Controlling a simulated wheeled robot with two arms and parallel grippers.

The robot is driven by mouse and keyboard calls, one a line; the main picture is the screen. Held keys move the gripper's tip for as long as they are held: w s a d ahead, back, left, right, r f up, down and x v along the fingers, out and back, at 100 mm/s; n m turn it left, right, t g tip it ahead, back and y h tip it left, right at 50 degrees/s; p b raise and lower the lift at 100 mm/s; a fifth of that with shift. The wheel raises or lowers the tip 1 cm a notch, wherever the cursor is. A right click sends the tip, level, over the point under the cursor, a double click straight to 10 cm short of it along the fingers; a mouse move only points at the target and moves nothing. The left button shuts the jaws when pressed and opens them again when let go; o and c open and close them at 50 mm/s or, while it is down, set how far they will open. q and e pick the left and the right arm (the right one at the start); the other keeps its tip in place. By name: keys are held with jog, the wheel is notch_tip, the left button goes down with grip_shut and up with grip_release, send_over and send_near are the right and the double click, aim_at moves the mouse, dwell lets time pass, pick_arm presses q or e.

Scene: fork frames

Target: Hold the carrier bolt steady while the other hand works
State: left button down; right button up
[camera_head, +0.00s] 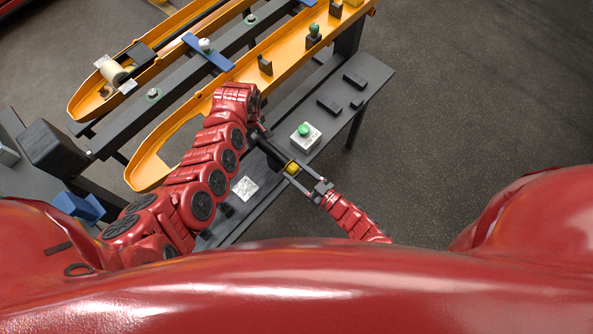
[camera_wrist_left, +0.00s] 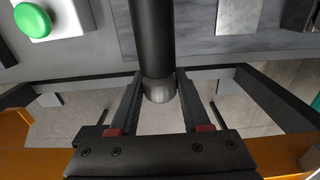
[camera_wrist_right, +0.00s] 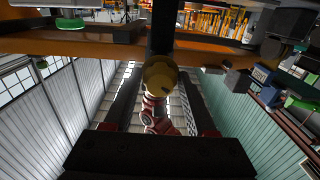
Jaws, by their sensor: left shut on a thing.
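The carrier bolt (camera_head: 273,150) is a dark rod above the grey table, between my two hands. My left gripper (camera_head: 259,133) is shut on its upper-left end. In the left wrist view the black shaft (camera_wrist_left: 154,35) with its grey tip (camera_wrist_left: 159,90) sits between the fingers. A yellow round piece (camera_head: 292,168) is at the bolt's other end. It also shows in the right wrist view (camera_wrist_right: 160,76), in front of a dark rod. My right gripper (camera_head: 303,176) is at this piece, its fingers apart on either side, with no clear contact visible. My left arm hides part of the table.
A white box with a green button (camera_head: 305,136) stands on the table close beside the bolt. Dark blocks (camera_head: 329,104) lie farther right. A bright plate (camera_head: 245,188) lies near the left arm. Orange rails (camera_head: 283,50) run behind. The floor at right is clear.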

grip_shut()
jog(key=shift+n, duration=0.3)
